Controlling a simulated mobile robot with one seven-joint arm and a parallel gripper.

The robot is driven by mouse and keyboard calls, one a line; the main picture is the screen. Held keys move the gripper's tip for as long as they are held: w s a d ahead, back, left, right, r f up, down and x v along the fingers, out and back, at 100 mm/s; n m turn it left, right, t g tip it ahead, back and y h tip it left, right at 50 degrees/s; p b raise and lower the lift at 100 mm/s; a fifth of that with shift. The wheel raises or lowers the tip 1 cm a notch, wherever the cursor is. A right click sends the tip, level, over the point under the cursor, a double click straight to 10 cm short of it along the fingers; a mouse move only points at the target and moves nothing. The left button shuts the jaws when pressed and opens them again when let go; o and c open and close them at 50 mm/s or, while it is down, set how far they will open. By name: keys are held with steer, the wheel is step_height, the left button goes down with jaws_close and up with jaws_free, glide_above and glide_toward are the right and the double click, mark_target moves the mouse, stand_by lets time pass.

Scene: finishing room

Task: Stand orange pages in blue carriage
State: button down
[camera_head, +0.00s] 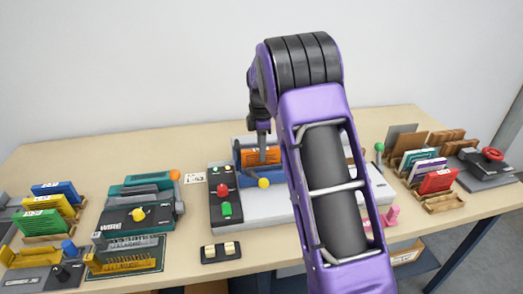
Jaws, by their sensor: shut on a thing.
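The orange pages (266,157) are at the middle of the table, seen as an orange block inside or just above the blue carriage (238,159). The carriage belongs to a grey machine in the centre, and its right side is hidden behind my arm. My gripper (262,147) points down from above and is shut on the top of the orange pages. The pages look roughly upright. I cannot tell whether their lower edge rests on the carriage.
A control panel (224,192) with red and green buttons is left of the carriage, with a yellow knob (264,183) in front. Racks of coloured booklets stand at left (44,223) and right (437,182). A teal machine (139,208) stands left of centre. The back strip is clear.

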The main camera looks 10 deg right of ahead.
steer(key=shift+f+b, duration=0.35)
steer(key=shift+f, duration=0.25)
stand_by(0.3)
steer(key=c, duration=1)
jaws_free()
steer(key=shift+c, duration=0.2)
steer(key=shift+r, duration=0.15)
steer(key=shift+r+p, duration=0.85)
steer(key=shift+r, duration=4.6)
